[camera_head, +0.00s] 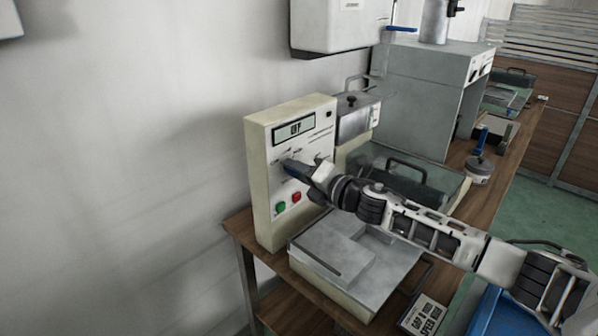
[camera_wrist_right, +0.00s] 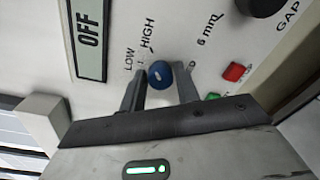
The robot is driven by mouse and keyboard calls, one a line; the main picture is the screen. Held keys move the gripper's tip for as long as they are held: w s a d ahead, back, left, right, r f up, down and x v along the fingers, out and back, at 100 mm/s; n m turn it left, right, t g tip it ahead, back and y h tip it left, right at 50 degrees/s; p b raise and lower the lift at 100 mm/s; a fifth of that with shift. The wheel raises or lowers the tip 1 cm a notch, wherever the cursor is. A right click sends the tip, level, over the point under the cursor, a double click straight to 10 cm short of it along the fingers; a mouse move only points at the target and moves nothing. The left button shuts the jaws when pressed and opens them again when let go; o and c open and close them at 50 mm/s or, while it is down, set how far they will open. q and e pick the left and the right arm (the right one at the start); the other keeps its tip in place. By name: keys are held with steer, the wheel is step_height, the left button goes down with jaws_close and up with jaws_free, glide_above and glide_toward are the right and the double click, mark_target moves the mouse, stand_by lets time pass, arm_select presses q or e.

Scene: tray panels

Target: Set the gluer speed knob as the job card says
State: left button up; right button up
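The gluer panel (camera_head: 262,180) is a cream upright box with a display (camera_head: 294,129) reading OFF. The blue speed knob (camera_wrist_right: 160,74) sits by the LOW and HIGH labels in the right wrist view. My right gripper (camera_wrist_right: 160,80) has one finger on each side of this knob, with narrow gaps showing, so it looks open around it. The job card (camera_head: 424,315) lies at the bench's front; GAP and SPEED are partly legible, the speed setting is not. My left gripper is out of view.
A red button (camera_head: 296,197) and a green button (camera_head: 280,207) are below the gripper. A black gap knob (camera_wrist_right: 260,4) is at the upper right in the wrist view.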

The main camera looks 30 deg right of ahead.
steer(key=shift+o, duration=1.2)
arm_select(q)
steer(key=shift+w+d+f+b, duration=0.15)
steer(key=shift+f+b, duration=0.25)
steer(key=shift+b, duration=0.55)
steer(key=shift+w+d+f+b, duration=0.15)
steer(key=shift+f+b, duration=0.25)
steer(key=shift+b, duration=0.55)
arm_select(e)
steer(key=v, duration=1.6)
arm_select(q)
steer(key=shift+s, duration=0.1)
arm_select(e)
steer(key=shift+a+r, duration=0.1)
